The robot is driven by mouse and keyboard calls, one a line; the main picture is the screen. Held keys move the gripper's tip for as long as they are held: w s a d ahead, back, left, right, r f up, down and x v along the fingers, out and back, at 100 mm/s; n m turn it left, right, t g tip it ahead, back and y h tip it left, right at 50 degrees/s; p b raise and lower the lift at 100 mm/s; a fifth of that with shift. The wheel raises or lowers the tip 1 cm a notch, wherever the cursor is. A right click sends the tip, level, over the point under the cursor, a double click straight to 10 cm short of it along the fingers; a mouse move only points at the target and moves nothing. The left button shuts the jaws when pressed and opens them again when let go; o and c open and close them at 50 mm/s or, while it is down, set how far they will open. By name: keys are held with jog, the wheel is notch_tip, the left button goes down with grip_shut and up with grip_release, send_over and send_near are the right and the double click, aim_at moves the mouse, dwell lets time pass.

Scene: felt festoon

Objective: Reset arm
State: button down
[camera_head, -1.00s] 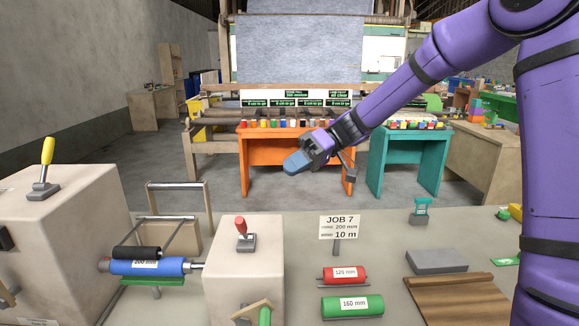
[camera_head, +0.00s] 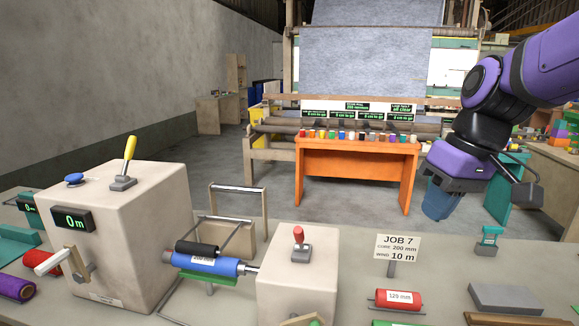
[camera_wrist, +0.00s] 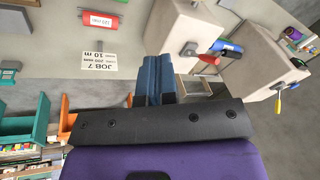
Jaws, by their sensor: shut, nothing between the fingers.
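My gripper (camera_head: 437,203) hangs at the right in the head view, its blue fingers pointing down, with the purple arm coming in from the upper right. It is in front of the orange bench and beyond the far edge of the near worktable (camera_head: 345,243). In the wrist view the blue fingers (camera_wrist: 157,80) are pressed together with nothing between them. No object is held or touched.
On the worktable stand a winding machine with a blue 200 mm core (camera_head: 210,265), a red-lever block (camera_head: 297,275), a JOB 7 sign (camera_head: 397,247), a red 125 mm roll (camera_head: 398,299) and a grey block (camera_head: 505,298). An orange bench (camera_head: 356,165) stands behind. Floor between is clear.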

jog(key=s+d+r+m+t+h, duration=0.1)
jog(key=s+d+m+t+h, duration=0.2)
jog(key=s+d, duration=0.4)
jog(key=s+m+t, duration=0.1)
jog(key=s, duration=0.2)
jog(key=shift+s+d+r, duration=0.3)
jog(key=shift+d, duration=0.05)
dwell(0.3)
